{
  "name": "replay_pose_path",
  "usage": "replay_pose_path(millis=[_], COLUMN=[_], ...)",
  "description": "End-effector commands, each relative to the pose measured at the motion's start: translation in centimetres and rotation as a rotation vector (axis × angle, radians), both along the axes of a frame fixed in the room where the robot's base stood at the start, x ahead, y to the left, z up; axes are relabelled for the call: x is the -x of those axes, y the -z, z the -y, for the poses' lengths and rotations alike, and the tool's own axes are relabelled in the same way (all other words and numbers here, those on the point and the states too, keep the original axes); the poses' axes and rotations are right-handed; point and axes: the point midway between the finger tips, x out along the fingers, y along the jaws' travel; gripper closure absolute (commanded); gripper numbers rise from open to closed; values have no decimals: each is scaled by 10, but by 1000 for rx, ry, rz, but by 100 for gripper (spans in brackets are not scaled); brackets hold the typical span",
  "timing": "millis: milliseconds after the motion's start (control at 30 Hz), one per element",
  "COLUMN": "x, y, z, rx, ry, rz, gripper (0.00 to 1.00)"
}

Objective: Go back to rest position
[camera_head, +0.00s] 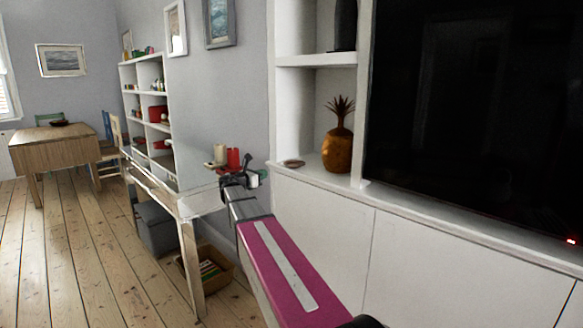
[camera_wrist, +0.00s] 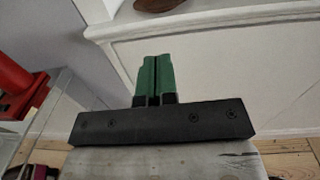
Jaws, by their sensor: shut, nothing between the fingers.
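My gripper (camera_wrist: 154,80) has its two green fingers shut together with nothing between them. In the head view my arm, with a pink link, reaches forward, and my gripper (camera_head: 262,176) is small at its end. It is in front of the white cabinet's left end and appears close to the right end of the side table (camera_head: 192,203). In the wrist view the cabinet ledge (camera_wrist: 220,21) lies beyond the fingertips. I cannot tell the exact gap to either piece of furniture.
A red object (camera_head: 233,159) stands near the gripper, also in the wrist view (camera_wrist: 15,80). A pineapple ornament (camera_head: 338,140) and brown dish (camera_head: 293,163) sit on the cabinet. A large dark screen (camera_head: 480,110) is at right. Open floorboards (camera_head: 90,250) lie left.

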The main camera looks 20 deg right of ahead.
Motion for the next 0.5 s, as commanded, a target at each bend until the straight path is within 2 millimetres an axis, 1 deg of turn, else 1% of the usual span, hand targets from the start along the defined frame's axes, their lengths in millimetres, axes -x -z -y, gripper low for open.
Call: replay_pose_path(millis=[267,333,367,433,467,500], x=[0,2,5,13,18,26], y=[0,4,7,20,29,42], z=[0,0,0,-1,-2,-3], rx=[-1,-14,-29,-86,-122,-179], ry=[0,1,2,7,11,19], rz=[1,8,15,45,63,94], gripper=[100,100,100,100,100,100])
